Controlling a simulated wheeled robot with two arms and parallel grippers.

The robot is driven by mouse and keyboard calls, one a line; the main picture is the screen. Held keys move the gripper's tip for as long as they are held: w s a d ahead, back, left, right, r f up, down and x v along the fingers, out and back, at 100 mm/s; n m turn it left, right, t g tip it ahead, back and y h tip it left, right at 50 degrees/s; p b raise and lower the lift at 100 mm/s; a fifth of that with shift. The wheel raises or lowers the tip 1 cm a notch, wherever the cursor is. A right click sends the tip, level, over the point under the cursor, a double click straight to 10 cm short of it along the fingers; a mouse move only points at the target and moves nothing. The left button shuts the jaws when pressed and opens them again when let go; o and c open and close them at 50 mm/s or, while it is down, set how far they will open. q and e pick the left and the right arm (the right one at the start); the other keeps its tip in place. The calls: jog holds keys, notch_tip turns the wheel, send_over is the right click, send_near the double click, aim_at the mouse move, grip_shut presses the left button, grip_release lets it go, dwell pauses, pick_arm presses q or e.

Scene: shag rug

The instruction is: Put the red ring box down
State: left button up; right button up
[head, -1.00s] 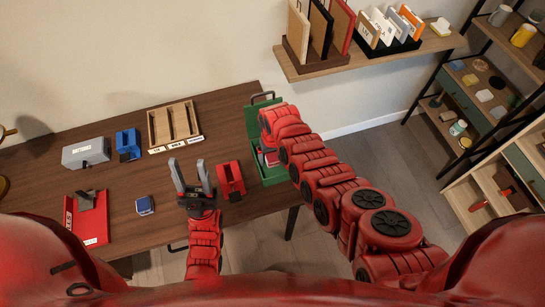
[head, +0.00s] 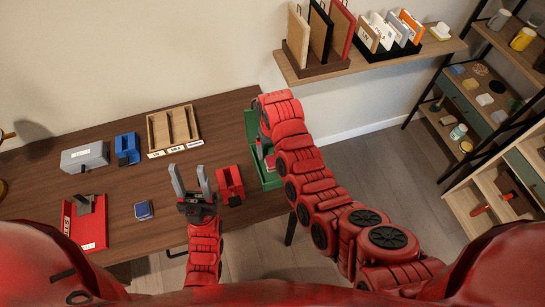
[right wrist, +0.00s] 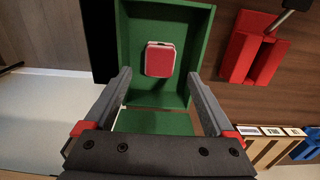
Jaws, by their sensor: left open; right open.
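The red ring box (right wrist: 160,60) lies on the floor of the green tray (right wrist: 122,45) in the right wrist view. In the head view a small part of the ring box (head: 270,161) shows beside my right arm, inside the green tray (head: 252,128). My right gripper (right wrist: 158,90) is open around the near side of the tray, its fingers apart and nothing between them touching the box. In the head view my right arm hides its fingers. My left gripper (head: 190,180) is open and empty over the table's front part.
A red holder (head: 230,184) stands between my left gripper and the tray. A blue box (head: 144,210), a red tray (head: 85,228), a grey case (head: 85,157), a blue holder (head: 127,147) and a wooden sorter (head: 174,128) occupy the table (head: 150,180). A shelf (head: 370,62) hangs above right.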

aim_at(272, 160)
notch_tip(272, 160, up, 5)
jog(key=shift+f+b, duration=0.2)
jog(key=shift+b, duration=0.1)
jog(key=shift+s, duration=0.1)
dwell(0.3)
